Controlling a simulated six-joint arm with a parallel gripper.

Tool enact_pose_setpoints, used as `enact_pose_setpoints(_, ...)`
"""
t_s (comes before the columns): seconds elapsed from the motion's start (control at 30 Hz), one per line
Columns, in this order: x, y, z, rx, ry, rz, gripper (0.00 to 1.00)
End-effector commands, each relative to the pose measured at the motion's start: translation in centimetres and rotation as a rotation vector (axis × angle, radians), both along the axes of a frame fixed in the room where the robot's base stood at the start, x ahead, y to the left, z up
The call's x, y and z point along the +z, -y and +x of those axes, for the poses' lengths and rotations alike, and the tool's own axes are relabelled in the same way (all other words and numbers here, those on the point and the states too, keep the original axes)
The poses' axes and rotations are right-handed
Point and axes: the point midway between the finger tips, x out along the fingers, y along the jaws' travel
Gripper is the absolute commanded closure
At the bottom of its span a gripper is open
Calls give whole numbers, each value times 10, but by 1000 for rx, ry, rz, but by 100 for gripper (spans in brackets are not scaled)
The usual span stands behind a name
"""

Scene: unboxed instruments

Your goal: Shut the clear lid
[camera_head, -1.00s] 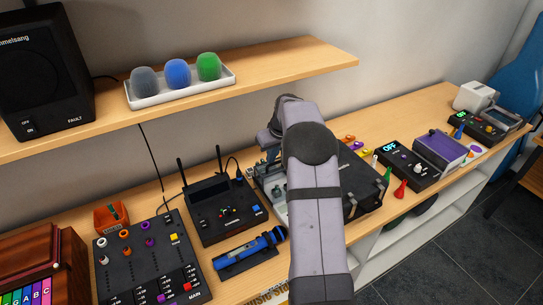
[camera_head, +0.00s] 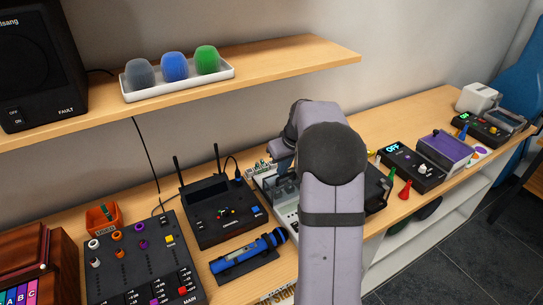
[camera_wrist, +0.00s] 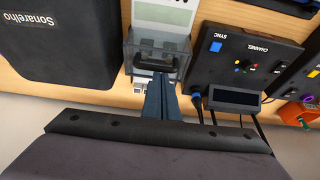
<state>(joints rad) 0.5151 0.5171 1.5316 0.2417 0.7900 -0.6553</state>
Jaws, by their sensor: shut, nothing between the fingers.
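The clear lid (camera_wrist: 143,48) shows in the wrist view as a see-through panel with a black handle (camera_wrist: 155,64), on a pale device (camera_wrist: 165,13). In the head view the clear lid (camera_head: 286,187) is partly hidden by my arm, and it seems to stand raised over the device; its exact angle is hard to tell. My gripper (camera_wrist: 162,84) is shut and empty, its blue-grey fingertips right by the handle. I cannot tell whether they touch it. In the head view the fingers are mostly hidden behind my wrist.
A black box with a screen and a SYNC label (camera_wrist: 240,62) stands close on one side of the device. A dark Sonarelho case (camera_wrist: 62,45) stands on the other. A blue microphone (camera_head: 250,253) lies in front. The wooden shelf (camera_head: 290,65) hangs above the back of the bench.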

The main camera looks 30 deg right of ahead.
Motion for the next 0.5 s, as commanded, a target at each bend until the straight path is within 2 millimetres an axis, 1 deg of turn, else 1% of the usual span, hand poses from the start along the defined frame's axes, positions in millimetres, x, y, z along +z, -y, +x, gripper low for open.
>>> enact_pose_setpoints(0.03, -4, -1, -4, 1, -16, 6, 100)
enact_pose_setpoints(0.17, -3, -1, -2, 2, -18, 7, 100)
enact_pose_setpoints(0.27, -1, -1, 4, 2, -17, 6, 100)
enact_pose_setpoints(0.5, 6, 0, 28, 2, -9, 3, 100)
